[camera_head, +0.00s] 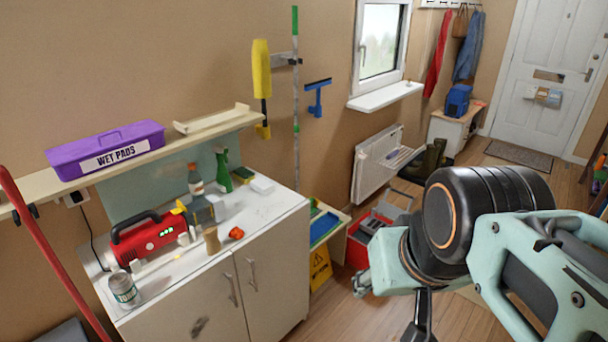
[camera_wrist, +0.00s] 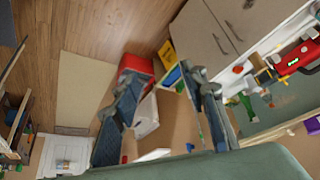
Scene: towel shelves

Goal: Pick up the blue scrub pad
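A flat blue piece (camera_head: 325,228) lies on a small low stand beside the white cabinet. It may be the blue scrub pad, but I cannot tell for sure. A blue patch also shows near the yellow sign in the wrist view (camera_wrist: 173,76). My gripper (camera_head: 388,306) is in front of and to the right of the low stand, over the floor. In the wrist view its two fingers are spread wide, with nothing held between them (camera_wrist: 163,88).
The white cabinet (camera_head: 268,270) bears a red machine (camera_head: 147,240), bottles, sponges and a can. A shelf above holds a purple bin (camera_head: 105,150). A yellow sign (camera_head: 320,268) and red box (camera_head: 358,246) stand near the low stand. A radiator (camera_head: 378,165) is behind. Wooden floor lies open ahead.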

